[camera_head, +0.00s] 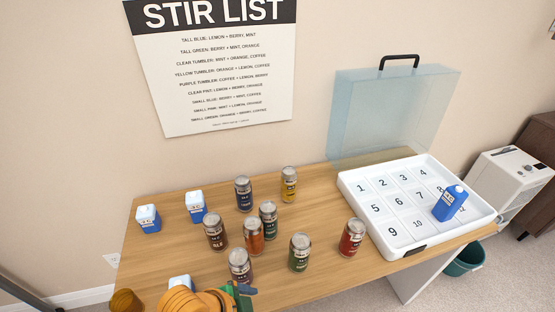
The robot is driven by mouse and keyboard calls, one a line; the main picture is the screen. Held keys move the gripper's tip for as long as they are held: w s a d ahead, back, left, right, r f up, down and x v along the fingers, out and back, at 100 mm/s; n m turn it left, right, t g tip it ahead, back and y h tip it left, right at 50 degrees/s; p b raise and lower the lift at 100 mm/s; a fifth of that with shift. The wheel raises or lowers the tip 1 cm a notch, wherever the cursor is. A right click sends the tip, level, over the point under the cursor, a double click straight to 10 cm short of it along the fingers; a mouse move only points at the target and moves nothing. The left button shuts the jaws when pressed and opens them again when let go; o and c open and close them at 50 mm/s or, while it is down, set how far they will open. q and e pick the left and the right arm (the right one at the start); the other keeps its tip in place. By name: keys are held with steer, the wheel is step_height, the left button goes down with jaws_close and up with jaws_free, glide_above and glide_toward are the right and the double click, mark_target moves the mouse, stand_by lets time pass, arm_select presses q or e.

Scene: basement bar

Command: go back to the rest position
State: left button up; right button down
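Part of my orange and dark-green arm (205,300), apparently the left one, shows at the bottom edge, low over the near side of the table. Its fingertips cannot be made out, so I cannot tell whether that gripper is open or shut. It partly hides a white-topped carton (180,282) and is close to a dark can (239,264). My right gripper is not in view. The task names no object.
The wooden table (335,285) holds several cans, including a red one (351,237), and blue-and-white cartons (148,218). A teal bin (465,260) stands right.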

arm_select(q)
steer(key=s+a+f+n+y, duration=0.2)
steer(key=s+a+n, duration=0.1)
steer(key=a+n, duration=0.35)
steer(key=s+a+f+n+y, duration=0.2)
steer(key=s+a+n, duration=0.25)
steer(key=n, duration=0.25)
step_height(320, 180, down, 18)
steer(key=s+a+r, duration=0.1)
steer(key=s, duration=0.1)
steer(key=s+a+f+g, duration=0.2)
steer(key=s+f, duration=0.7)
steer(key=s, duration=0.2)
steer(key=shift+s+f, duration=0.2)
steer(key=shift+f, duration=0.2)
steer(key=shift+m, duration=0.25)
